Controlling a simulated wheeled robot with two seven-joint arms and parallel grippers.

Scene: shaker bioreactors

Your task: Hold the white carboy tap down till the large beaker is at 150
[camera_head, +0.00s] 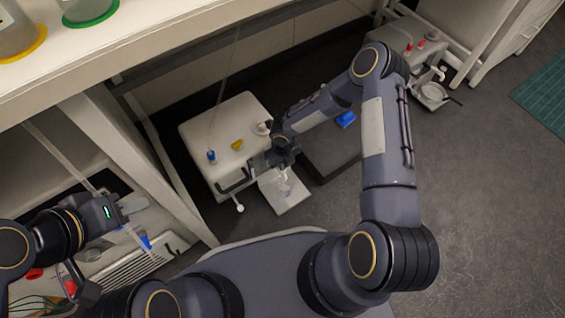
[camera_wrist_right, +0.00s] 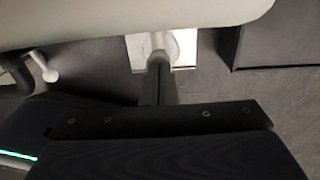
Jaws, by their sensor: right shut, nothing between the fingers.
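The white carboy (camera_head: 225,130) stands on the floor beside the bench, with blue and yellow fittings on top. In the right wrist view its pale body (camera_wrist_right: 120,20) fills the top. A dark bent bar with a white knob (camera_head: 240,208) sticks out from its front; the knob also shows in the right wrist view (camera_wrist_right: 50,75). A clear beaker (camera_head: 284,186) stands on a white plate (camera_head: 293,201) in front; its level is unreadable. My right gripper (camera_wrist_right: 158,85) is shut and empty at the carboy's front, above the plate. Tap contact is unclear. My left gripper (camera_head: 130,205) is by the bench leg; its jaws are unclear.
A dark platform (camera_head: 330,155) with a blue item (camera_head: 345,119) lies right of the carboy. A grey container with red caps (camera_head: 410,45) stands at the back right, a small vessel (camera_head: 432,94) before it. The bench top (camera_head: 150,45) overhangs at left.

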